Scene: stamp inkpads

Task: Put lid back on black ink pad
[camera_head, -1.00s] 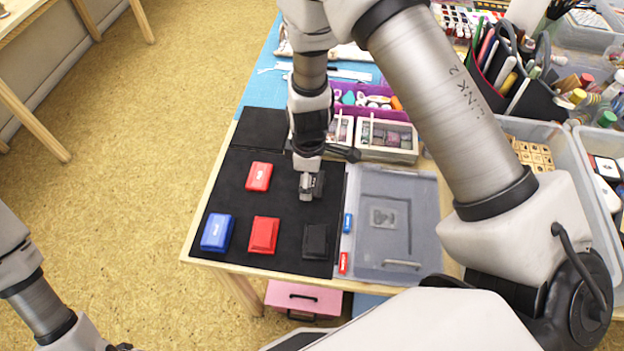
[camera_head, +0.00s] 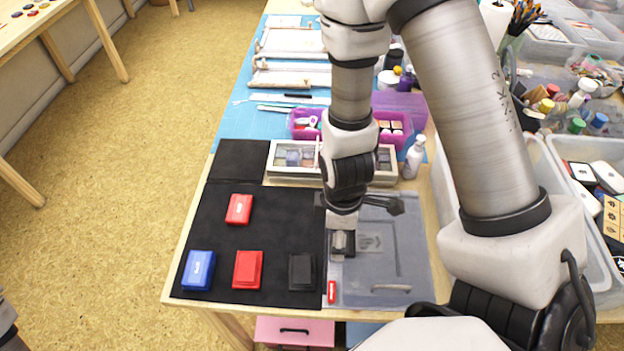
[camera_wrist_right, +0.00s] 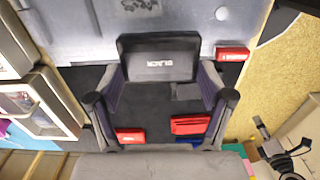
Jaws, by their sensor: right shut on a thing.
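My right gripper (camera_head: 342,245) is shut on the black lid, held above the left part of the grey tray. In the right wrist view the black lid (camera_wrist_right: 157,62), marked BLACK, sits between the fingers of the gripper (camera_wrist_right: 160,88). The black ink pad (camera_head: 302,272) lies on the black mat, left of and nearer than the gripper and apart from it. In the wrist view a small dark patch shows below the lid; I cannot tell if it is the pad. My left gripper is out of view; only a bit of that arm shows at the lower left.
On the black mat (camera_head: 215,240) are a blue pad (camera_head: 198,270), a red pad (camera_head: 248,269) and a smaller red piece (camera_head: 239,209). A white partitioned box (camera_head: 285,174) and a spray bottle (camera_head: 413,158) stand behind.

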